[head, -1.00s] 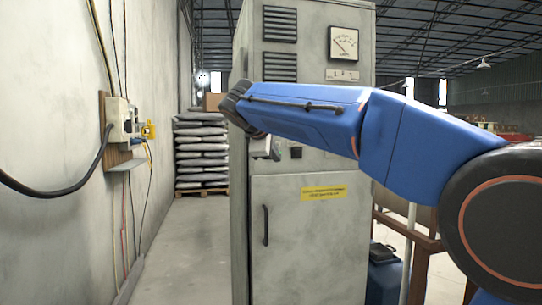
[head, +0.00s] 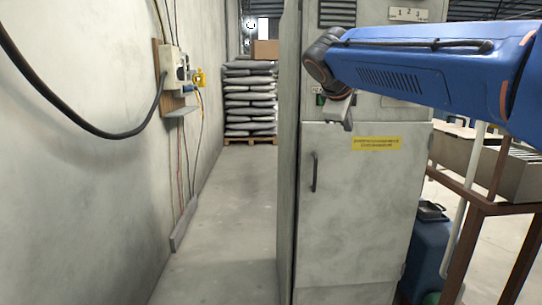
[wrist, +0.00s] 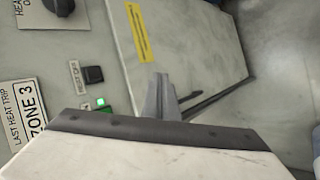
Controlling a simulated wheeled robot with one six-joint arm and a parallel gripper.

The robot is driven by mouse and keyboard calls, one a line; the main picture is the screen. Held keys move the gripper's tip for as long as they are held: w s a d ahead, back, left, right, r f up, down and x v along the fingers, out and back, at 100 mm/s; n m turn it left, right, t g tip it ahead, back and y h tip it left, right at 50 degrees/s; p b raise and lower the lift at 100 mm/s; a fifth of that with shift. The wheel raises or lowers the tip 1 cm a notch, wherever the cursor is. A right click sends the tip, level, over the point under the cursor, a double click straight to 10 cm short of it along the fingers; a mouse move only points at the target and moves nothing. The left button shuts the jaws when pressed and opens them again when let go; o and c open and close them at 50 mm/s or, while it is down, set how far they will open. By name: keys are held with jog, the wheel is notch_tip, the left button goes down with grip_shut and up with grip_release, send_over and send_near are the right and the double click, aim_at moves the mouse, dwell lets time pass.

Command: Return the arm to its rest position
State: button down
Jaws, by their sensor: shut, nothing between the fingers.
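My arm, blue with a dark wrist, reaches across the upper right of the head view. My gripper (head: 337,108) hangs from the wrist in front of the grey cabinet (head: 358,220), just above its lower door. In the wrist view my gripper (wrist: 160,98) shows as two grey fingers close together, with nothing seen between them. The wrist view also shows the cabinet's panel with a black reset button (wrist: 93,74), a lit green light (wrist: 100,102) and a "ZONE 3" label (wrist: 28,115).
A wall box (head: 175,68) with a hanging black cable is on the left wall. Stacked sacks (head: 250,100) stand on a pallet at the back. A blue container (head: 430,250) and a brown metal frame (head: 470,215) are right of the cabinet. The floor left of the cabinet is clear.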

jog(key=s+d+f+m+g+y, duration=0.1)
jog(key=s+f+m, duration=0.4)
jog(key=s+f, duration=1.2)
jog(key=s+d+f+m+g+y, duration=0.2)
jog(key=s+d+f+m+y, duration=0.1)
jog(key=s+f, duration=1.4)
jog(key=s+m+y, duration=0.1)
jog(key=m, duration=0.1)
jog(key=shift+f+m+g, duration=0.15)
jog(key=shift+m+g, duration=0.15)
jog(key=shift+m, duration=0.1)
